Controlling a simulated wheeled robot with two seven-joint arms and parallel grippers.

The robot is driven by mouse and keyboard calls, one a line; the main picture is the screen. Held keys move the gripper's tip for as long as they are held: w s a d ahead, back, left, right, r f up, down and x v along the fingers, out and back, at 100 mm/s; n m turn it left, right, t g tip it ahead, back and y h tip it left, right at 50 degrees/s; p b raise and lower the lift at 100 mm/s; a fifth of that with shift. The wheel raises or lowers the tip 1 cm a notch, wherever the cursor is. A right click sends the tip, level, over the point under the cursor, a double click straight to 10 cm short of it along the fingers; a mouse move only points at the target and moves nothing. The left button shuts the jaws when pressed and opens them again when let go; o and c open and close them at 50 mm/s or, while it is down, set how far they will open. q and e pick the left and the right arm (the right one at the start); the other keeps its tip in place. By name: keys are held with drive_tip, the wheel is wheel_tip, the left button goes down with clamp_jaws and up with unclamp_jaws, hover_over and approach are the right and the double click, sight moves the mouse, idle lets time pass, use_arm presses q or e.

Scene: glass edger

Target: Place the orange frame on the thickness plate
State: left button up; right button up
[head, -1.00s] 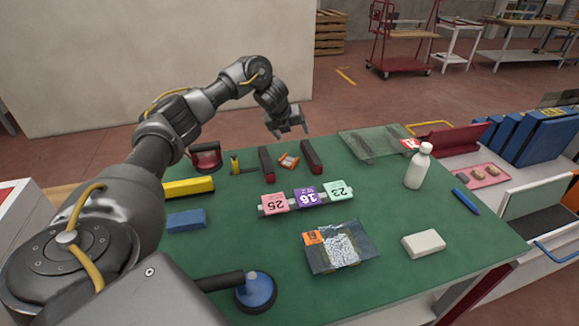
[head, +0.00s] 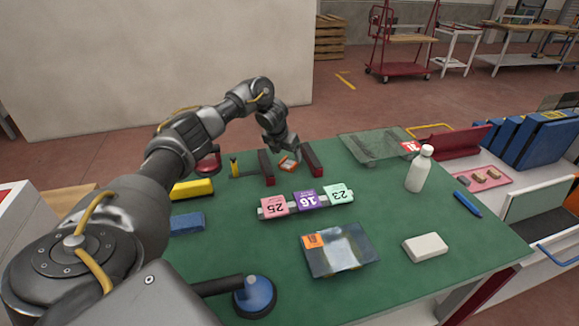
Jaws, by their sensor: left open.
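Three numbered plates stand in a row on a pale rail at mid-table: a pink 25 plate (head: 274,206), a purple 16 plate (head: 307,201) and a green 23 plate (head: 339,194). Which of them is the thickness plate I cannot tell. My right gripper is not in view.
A glass pane with an orange label (head: 345,254), a white block (head: 424,246), a white bottle (head: 418,171) and a blue suction cup (head: 254,297) are on the table (head: 400,290). Bare green surface lies around the rail.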

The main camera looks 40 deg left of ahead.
sight(288, 164)
use_arm(q)
drive_tip(key=shift+p+x, duration=0.35)
drive_tip(key=shift+x, duration=2.25)
drive_tip(key=shift+s+a, duration=0.1)
drive_tip(key=c, duration=1.2)
